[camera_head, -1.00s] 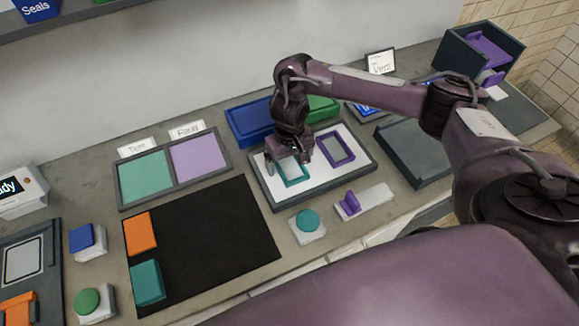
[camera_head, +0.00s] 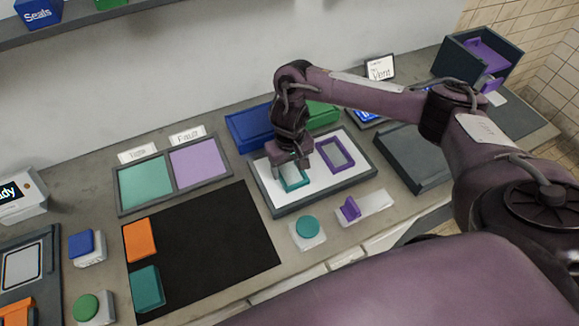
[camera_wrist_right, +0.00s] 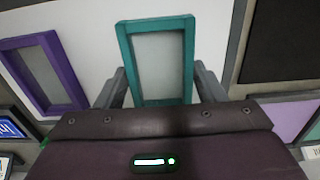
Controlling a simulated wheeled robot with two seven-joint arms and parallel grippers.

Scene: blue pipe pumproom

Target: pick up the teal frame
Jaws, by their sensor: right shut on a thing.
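The teal frame (camera_head: 294,184) is a small rectangular frame lying on the white panel of a grey-edged tray (camera_head: 270,203). It also shows in the right wrist view (camera_wrist_right: 157,24), with its lower end between my fingers. My right gripper (camera_head: 290,167) is down over the frame from above and is shut on it; in the right wrist view its two fingers (camera_wrist_right: 160,88) stand at the frame's two long sides. The frame looks flat on the panel. A purple frame (camera_head: 322,150) lies beside it to the right. My left gripper is not in view.
A black mat (camera_head: 205,245) with an orange block (camera_head: 140,240) and a teal block (camera_head: 148,288) lies to the left. A teal button (camera_head: 307,226) and a purple switch (camera_head: 350,208) are in front. Blue (camera_head: 248,128) and green (camera_head: 322,115) bins stand behind.

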